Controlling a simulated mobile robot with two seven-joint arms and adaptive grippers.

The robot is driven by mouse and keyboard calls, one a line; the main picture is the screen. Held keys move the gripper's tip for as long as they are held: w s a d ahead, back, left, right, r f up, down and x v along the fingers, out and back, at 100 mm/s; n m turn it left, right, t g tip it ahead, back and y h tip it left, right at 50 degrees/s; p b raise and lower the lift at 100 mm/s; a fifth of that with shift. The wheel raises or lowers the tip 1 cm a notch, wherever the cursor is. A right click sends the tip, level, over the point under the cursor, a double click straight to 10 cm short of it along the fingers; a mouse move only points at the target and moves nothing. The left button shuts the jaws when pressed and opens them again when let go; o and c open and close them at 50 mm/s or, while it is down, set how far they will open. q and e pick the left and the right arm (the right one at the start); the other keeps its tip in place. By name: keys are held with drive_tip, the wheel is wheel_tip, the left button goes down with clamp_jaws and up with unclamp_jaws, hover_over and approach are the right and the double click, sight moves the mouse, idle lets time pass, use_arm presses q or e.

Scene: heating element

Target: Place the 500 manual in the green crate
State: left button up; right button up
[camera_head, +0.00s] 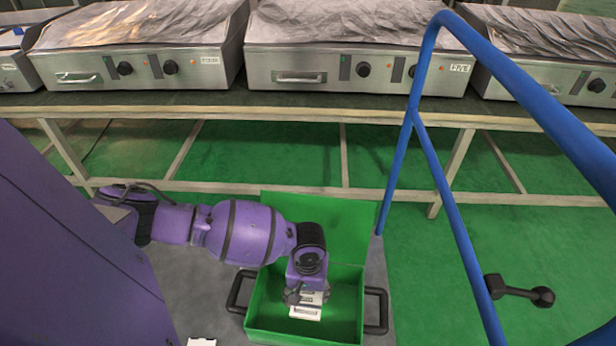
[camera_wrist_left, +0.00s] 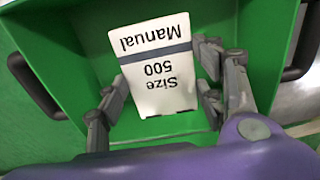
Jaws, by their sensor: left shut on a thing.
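The 500 manual (camera_wrist_left: 158,70) is a white booklet with a dark band and the words "Size 500 Manual", upside down in the left wrist view. My left gripper (camera_wrist_left: 165,95) is shut on it, with a finger at each side edge. In the head view the manual (camera_head: 305,312) and the left gripper (camera_head: 308,296) are over the open green crate (camera_head: 257,318), within its walls. I cannot tell whether the manual touches the crate floor. The crate also fills much of the left wrist view (camera_wrist_left: 78,45). My right gripper is not in view.
The crate's green lid (camera_head: 335,215) stands open at its back, and black handles (camera_head: 376,311) stick out at its sides. A blue tube frame (camera_head: 420,80) rises at the right. Steel griddles (camera_head: 345,55) stand on a long bench (camera_head: 330,113) behind. A small white item (camera_head: 201,342) lies at the bottom edge.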

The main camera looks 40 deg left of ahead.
sight(308, 302)
use_arm(q)
wheel_tip(308, 302, down, 6)
drive_tip(key=shift+r+b, duration=0.1)
drive_tip(key=shift+b, duration=1.1)
wheel_tip(308, 302, down, 4)
drive_tip(key=shift+f+b, duration=0.1)
drive_tip(key=shift+b, duration=0.8)
drive_tip(key=o, duration=1.2)
